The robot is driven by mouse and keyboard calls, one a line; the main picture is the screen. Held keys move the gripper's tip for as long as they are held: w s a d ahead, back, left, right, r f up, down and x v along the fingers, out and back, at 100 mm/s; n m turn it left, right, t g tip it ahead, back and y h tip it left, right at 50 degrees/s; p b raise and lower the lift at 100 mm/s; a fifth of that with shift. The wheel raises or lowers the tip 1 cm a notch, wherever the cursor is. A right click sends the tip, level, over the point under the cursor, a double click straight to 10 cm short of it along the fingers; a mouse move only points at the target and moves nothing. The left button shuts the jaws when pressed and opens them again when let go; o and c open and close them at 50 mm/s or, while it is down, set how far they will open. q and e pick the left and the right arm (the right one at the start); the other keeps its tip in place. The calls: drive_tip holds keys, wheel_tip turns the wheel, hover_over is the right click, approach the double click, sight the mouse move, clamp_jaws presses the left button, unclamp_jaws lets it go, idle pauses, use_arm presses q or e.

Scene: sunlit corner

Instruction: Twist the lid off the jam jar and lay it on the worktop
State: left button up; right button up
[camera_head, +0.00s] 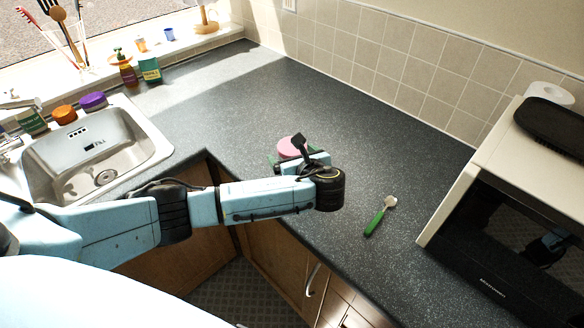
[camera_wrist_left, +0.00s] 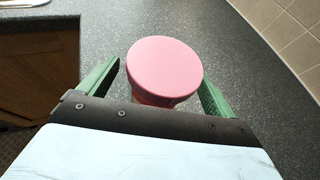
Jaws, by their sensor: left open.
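The jam jar has a round pink lid (camera_wrist_left: 165,67), seen from above in the left wrist view; a sliver of the red jar body (camera_wrist_left: 150,101) shows below it. The lid sits on the jar, which stands on the dark speckled worktop (camera_head: 330,120). In the head view the pink lid (camera_head: 291,147) shows just behind my left wrist. My left gripper (camera_wrist_left: 160,78) is open, with one green finger on each side of the jar and a gap visible on both sides. The lower jar is hidden by the gripper body. My right gripper is in neither view.
A green-handled spoon (camera_head: 380,215) lies to the right of my left arm. A microwave (camera_head: 510,210) with a dark brush on top stands at the right. The sink (camera_head: 95,150) is at the left, with bottles beyond it. The worktop behind the jar is clear.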

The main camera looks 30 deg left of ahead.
use_arm(q)
drive_tip(key=shift+w+a+f, duration=0.2)
drive_tip(key=shift+w+a, duration=0.15)
